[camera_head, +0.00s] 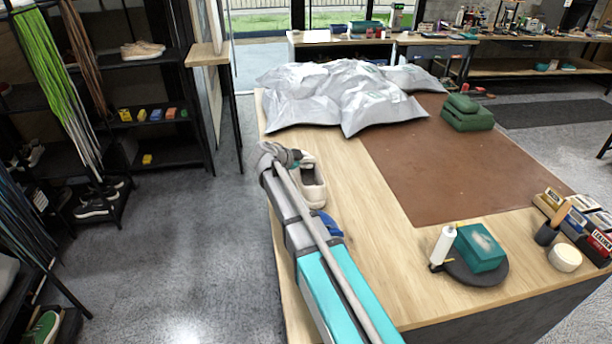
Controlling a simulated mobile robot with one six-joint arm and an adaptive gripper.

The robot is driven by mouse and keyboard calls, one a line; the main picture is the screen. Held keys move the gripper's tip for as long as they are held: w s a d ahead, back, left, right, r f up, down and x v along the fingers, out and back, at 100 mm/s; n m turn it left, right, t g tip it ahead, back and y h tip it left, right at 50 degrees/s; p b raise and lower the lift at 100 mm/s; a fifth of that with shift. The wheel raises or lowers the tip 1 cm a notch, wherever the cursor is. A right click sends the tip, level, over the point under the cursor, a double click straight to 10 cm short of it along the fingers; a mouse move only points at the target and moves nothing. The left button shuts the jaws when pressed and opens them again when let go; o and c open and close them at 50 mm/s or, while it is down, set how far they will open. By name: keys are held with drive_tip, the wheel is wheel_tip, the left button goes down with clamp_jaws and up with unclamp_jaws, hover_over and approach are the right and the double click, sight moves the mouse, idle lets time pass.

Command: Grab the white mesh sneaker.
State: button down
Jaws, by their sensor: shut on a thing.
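A white sneaker (312,186) is on the left side of the wooden table (384,235), just right of the end of my arm. Its pale toe points toward the front and its collar opening faces up. My gripper (292,158) is at the sneaker's far end, closed on it. The fingers are small and partly hidden by my own wrist, so the exact contact does not show. I cannot tell whether the sneaker touches the tabletop.
Grey plastic bags (345,92) lie behind the sneaker. A brown mat (450,160) covers the table's right part, with folded green cloths (466,116) on it. A teal box (480,247) and white bottle (443,246) stand on a dark round tray (462,279) in front.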

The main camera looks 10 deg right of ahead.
drive_tip(key=shift+r, duration=0.1)
drive_tip(key=shift+r+p, duration=0.9)
drive_tip(key=shift+p, duration=0.1)
drive_tip(key=s+r+p, duration=1.1)
drive_tip(key=s, duration=0.3)
drive_tip(key=shift+f, duration=0.1)
